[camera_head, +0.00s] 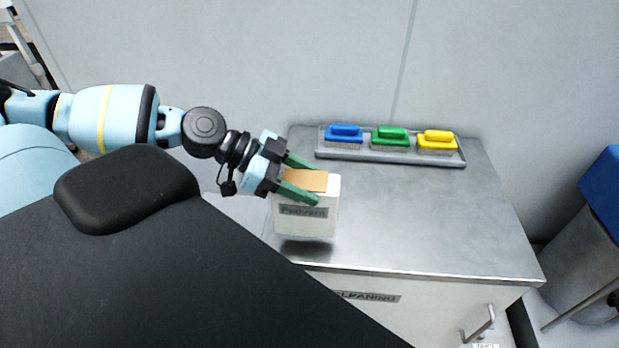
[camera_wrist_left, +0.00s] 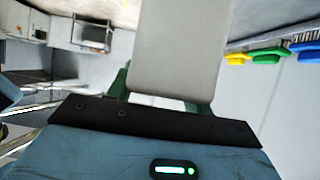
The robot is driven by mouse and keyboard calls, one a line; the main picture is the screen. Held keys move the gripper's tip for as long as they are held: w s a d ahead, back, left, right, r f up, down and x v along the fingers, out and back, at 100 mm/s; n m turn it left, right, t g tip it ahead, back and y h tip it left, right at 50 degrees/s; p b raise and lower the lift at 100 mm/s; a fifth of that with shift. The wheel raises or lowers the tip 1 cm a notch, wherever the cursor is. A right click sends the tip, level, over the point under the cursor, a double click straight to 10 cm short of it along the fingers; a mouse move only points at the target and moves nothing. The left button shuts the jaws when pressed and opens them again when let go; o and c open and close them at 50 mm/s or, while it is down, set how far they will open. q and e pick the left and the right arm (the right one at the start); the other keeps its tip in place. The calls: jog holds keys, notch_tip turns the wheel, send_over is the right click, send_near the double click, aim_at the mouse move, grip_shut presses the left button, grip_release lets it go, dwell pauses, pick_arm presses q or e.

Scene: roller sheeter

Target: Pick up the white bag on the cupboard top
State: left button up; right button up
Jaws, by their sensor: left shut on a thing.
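The white bag (camera_head: 318,222) has a tan top and a dark label on its front. It is upright near the left front of the metal cupboard top (camera_head: 400,210). A dark patch below the bag shows on the metal, and the bag looks a little above the surface. My left gripper (camera_head: 306,180) is shut on the bag, its green fingers at either side of the upper part. In the left wrist view the bag (camera_wrist_left: 180,50) fills the upper middle, between the green fingers. My right gripper is not in view.
A grey tray (camera_head: 388,155) with blue (camera_head: 344,132), green (camera_head: 390,136) and yellow (camera_head: 438,139) brushes lies at the back of the top. The wall stands close behind. The right part of the top is clear. A blue-lidded bin (camera_head: 590,240) stands at the right.

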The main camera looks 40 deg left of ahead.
pick_arm(q)
jog(key=shift+s+a+r, duration=0.2)
jog(key=shift+a, duration=0.1)
jog(key=shift+s+a+f, duration=0.1)
jog(key=shift+s+a, duration=0.15)
jog(key=shift+s, duration=0.3)
jog(key=shift+s+a, duration=0.4)
jog(key=shift+s, duration=0.05)
jog(key=shift+s+a+r, duration=0.2)
jog(key=shift+s+a, duration=0.15)
jog(key=shift+s, duration=0.15)
jog(key=shift+s+a+r, duration=0.15)
jog(key=shift+s+a, duration=0.2)
jog(key=shift+s, duration=0.15)
jog(key=shift+s+a, duration=0.4)
jog(key=shift+s, duration=0.25)
jog(key=shift+s+a, duration=0.4)
jog(key=shift+s, duration=0.25)
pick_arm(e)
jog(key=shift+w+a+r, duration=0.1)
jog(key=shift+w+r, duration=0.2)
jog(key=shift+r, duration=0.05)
